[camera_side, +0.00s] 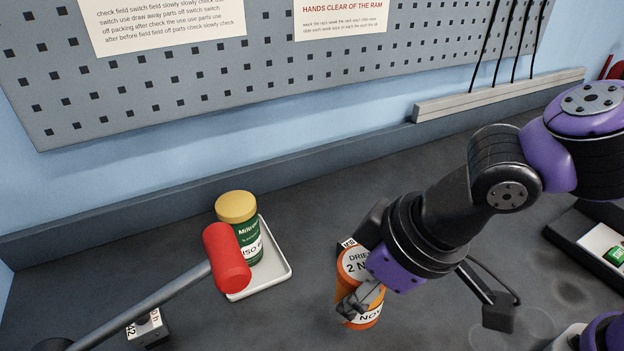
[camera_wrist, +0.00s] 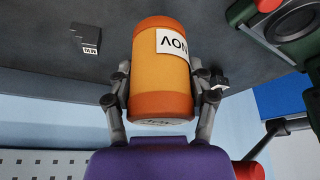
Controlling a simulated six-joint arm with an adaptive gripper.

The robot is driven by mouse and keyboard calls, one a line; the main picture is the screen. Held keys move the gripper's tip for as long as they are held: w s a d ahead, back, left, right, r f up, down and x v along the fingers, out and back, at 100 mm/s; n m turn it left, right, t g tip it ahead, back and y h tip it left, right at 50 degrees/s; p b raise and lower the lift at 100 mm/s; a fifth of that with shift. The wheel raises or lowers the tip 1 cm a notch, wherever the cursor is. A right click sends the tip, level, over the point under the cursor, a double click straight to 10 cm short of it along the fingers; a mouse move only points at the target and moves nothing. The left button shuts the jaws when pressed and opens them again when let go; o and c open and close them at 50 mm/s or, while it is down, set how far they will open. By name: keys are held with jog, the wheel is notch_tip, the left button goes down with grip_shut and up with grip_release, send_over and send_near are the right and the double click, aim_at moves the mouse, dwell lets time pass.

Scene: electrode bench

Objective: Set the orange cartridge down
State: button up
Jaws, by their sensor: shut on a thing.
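The orange cartridge (camera_side: 377,298) is a short cylinder with darker orange ends and a white label with black print. My gripper (camera_side: 358,284) is shut around its side in the side view. In the wrist view the cartridge (camera_wrist: 160,75) fills the middle, between the two fingers of my gripper (camera_wrist: 162,98). It looks about upright in the side view. Its lower end is near the dark bench top, and I cannot tell whether it touches. Part of the cartridge is hidden behind my gripper.
Left of it, a green jar with a yellow lid (camera_side: 236,208) stands on a white tray (camera_side: 281,270). A red-ended lever (camera_side: 227,258) reaches in front of that jar. A small grey block (camera_side: 149,328) lies at lower left. A dark tray (camera_side: 570,232) is at right. Bench between is clear.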

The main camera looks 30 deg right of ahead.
jog(key=w+d+r+m+h, duration=0.1)
jog(key=d+r+m+h, duration=0.15)
jog(key=d+m, duration=0.7)
jog(key=w+d+r+m+h, duration=0.1)
jog(key=w+d+m+h, duration=0.15)
jog(key=d+m, duration=0.7)
jog(key=d+f+n, duration=0.2)
jog(key=d+f, duration=0.1)
jog(key=d, duration=0.4)
jog(key=d+f+n, duration=0.1)
jog(key=d+f, duration=0.3)
jog(key=d, duration=0.3)
jog(key=shift+w+d+n+g+h, duration=0.15)
jog(key=shift+n+g+h, duration=0.15)
jog(key=shift+n, duration=0.1)
jog(key=shift+d+f, duration=0.1)
jog(key=shift+d, duration=0.15)
jog(key=shift+d+f, duration=0.1)
jog(key=shift+f, duration=0.3)
jog(key=shift+w+f, duration=0.1)
jog(key=shift+f, duration=1.55)
jog(key=shift+f, duration=0.1)
